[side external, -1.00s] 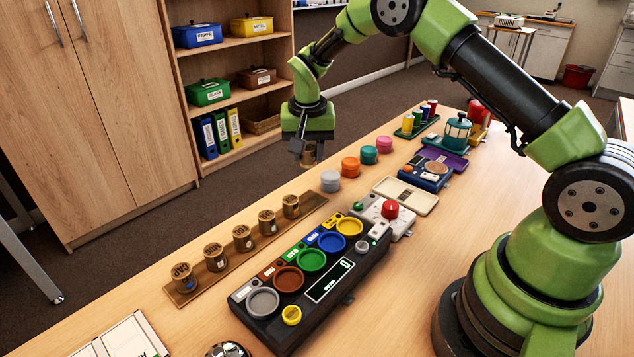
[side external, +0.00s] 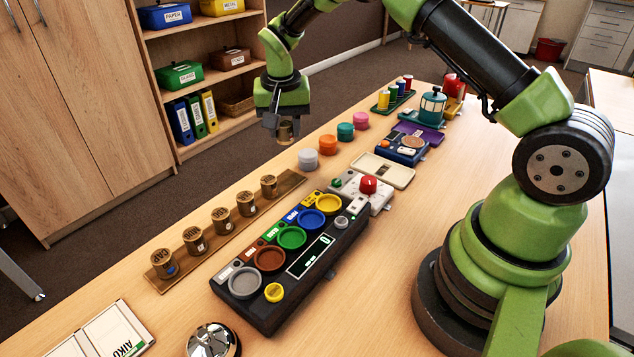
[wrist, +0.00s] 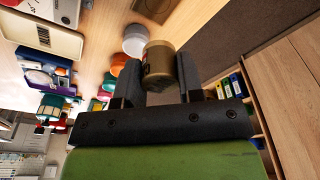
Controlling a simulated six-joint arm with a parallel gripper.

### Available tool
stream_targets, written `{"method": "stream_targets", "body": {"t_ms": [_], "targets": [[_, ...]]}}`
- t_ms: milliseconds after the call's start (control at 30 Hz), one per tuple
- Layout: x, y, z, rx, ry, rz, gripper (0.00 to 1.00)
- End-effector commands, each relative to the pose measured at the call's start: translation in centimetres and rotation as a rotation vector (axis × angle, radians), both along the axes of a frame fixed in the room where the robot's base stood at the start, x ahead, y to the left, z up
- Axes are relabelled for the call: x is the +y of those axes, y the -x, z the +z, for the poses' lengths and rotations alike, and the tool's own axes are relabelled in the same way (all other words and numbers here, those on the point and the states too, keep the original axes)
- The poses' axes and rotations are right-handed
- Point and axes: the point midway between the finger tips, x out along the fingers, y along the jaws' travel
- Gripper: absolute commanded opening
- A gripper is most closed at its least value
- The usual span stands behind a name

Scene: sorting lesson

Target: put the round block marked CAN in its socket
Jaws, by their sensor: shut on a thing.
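My gripper (side external: 281,122) is shut on a round brown block (side external: 286,133) and holds it in the air, above and beyond the far end of the wooden rack. In the wrist view the block (wrist: 163,68) sits between both fingers; its marking is turned aside and I cannot read it. The sorting box (side external: 345,236) on the table has round sockets in a row: grey (side external: 244,282), brown (side external: 270,259), green (side external: 291,237), blue (side external: 312,219) and yellow (side external: 328,203). All look empty. Their small labels are too small to read.
A wooden rack (side external: 210,249) holds several similar round blocks, the nearest marked CAP (side external: 164,263). Grey (side external: 308,159), orange (side external: 327,145) and other coloured round pieces stand behind. A red-button device (side external: 368,187) sits beyond the box, a silver bell (side external: 212,341) before it.

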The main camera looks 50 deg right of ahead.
Motion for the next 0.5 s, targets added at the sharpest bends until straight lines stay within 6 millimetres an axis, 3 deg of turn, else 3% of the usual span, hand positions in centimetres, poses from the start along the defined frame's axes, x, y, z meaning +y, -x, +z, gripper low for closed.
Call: {"method": "stream_targets", "body": {"t_ms": [167, 500], "targets": [[0.7, 2.3, 0.0, 0.006, 0.012, -0.076, 0.12], [2.8, 9.9, -0.2, 0.0, 0.013, -0.299, 0.12]]}}
